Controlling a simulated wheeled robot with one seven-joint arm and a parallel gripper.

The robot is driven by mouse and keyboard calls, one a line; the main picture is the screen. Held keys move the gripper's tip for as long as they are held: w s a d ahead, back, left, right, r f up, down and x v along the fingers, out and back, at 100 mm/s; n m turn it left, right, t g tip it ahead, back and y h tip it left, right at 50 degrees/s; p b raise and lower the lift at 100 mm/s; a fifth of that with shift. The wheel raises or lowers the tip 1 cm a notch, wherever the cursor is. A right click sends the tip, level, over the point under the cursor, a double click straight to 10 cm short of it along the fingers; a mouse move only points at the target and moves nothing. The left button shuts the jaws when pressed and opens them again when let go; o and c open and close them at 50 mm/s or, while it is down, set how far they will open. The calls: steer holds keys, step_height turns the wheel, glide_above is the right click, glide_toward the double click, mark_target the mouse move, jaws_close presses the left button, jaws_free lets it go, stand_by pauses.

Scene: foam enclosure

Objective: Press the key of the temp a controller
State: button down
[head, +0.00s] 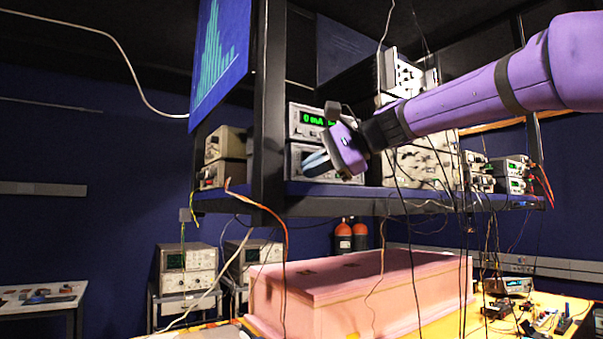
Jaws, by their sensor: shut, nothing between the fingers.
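My gripper (314,164) is shut and empty, at the end of my purple arm, which reaches in from the upper right. Its fingertips point left, in front of a grey instrument (297,155) on the shelf and hide much of its front. I cannot tell whether they touch it. On top of that sits another grey instrument (305,109) with a green display reading "0 mA", partly hidden by my gripper. No label naming the temp a controller is readable, so I cannot tell which unit it is. No key can be made out.
The dark shelf (330,194) holds more instruments to the left and right. A dark post (269,100) stands left of my gripper. Cables hang in front of the shelf. Below is a pink foam box (390,301) on a yellow table.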

stand_by(0.4)
steer(key=shift+w+a, duration=0.25)
steer(key=shift+w, duration=0.1)
steer(key=shift+w+a, duration=0.2)
steer(key=shift+w, duration=0.05)
stand_by(0.8)
steer(key=shift+s+d, duration=0.45)
steer(key=shift+s, duration=0.15)
steer(key=shift+s, duration=0.1)
steer(key=shift+s+d, duration=0.7)
steer(key=shift+s, duration=0.3)
steer(key=shift+s+d, duration=0.7)
steer(key=shift+s, duration=0.3)
